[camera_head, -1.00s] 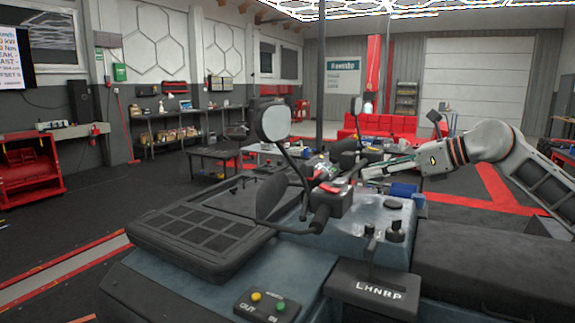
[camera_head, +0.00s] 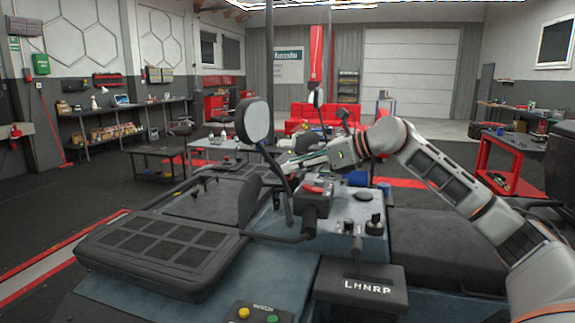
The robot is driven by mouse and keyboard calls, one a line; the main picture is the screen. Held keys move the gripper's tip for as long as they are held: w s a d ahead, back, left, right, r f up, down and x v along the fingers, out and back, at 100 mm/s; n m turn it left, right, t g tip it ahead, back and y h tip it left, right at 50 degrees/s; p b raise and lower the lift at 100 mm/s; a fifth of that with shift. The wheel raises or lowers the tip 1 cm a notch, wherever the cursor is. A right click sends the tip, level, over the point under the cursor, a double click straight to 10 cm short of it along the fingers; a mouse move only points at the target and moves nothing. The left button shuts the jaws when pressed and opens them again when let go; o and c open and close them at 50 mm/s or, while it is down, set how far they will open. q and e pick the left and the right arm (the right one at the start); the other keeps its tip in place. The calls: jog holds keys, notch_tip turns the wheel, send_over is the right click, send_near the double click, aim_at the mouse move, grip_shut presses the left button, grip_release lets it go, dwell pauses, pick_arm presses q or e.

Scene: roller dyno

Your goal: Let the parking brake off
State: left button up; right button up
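A quad-like vehicle fills the foreground. Its near handlebar (camera_head: 275,238) carries a black control box (camera_head: 317,205) with a red switch (camera_head: 314,188) on top, and a round mirror (camera_head: 254,121) on a stalk. I cannot make out which part is the parking brake. My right gripper (camera_head: 292,166) comes in from the right and points left, above and behind the red switch in the picture. Its fingers are small and partly lost against the dark parts behind, so their opening is unclear. I see nothing held in it. My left gripper is out of view.
A gear selector marked L H N R P (camera_head: 357,288) and black knobs (camera_head: 374,225) stand on the vehicle's middle. A yellow and a green button (camera_head: 272,318) are at the bottom edge. Dark cargo pads lie left. Benches (camera_head: 157,160) and a red cart (camera_head: 508,160) stand farther off.

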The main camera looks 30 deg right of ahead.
jog(key=shift+x, duration=1.3)
grip_shut()
